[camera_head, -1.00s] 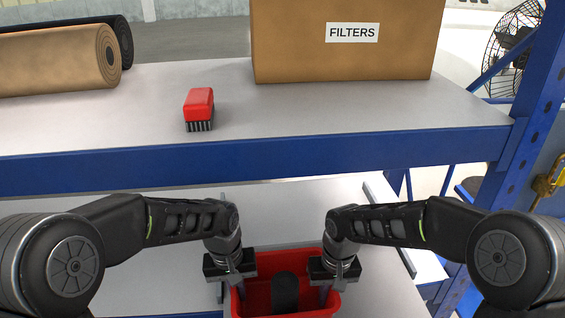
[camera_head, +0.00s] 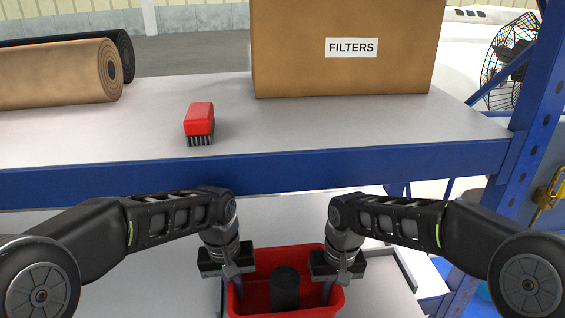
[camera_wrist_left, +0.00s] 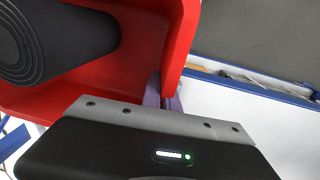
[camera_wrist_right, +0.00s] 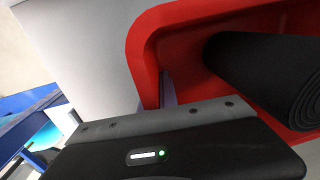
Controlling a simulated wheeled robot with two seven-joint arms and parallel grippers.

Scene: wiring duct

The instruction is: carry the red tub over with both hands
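The red tub (camera_head: 289,256) is at the bottom of the head view, below the upper shelf's front edge, with a dark rolled cylinder (camera_head: 285,287) inside it. My left gripper (camera_head: 238,285) is at the tub's left wall, and the left wrist view shows its fingers (camera_wrist_left: 166,92) closed on the red wall (camera_wrist_left: 180,40). My right gripper (camera_head: 328,288) is at the tub's right wall; its fingers (camera_wrist_right: 165,90) pinch the wall (camera_wrist_right: 145,62) in the right wrist view. The tub looks about level. Its underside is hidden.
The upper shelf (camera_head: 330,131) carries a red brush (camera_head: 199,120), a cardboard box labelled FILTERS (camera_head: 345,75) and brown and black rolls (camera_head: 60,77) at the left. A blue post (camera_head: 530,120) stands at the right. A lower grey shelf (camera_head: 180,285) lies under the tub.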

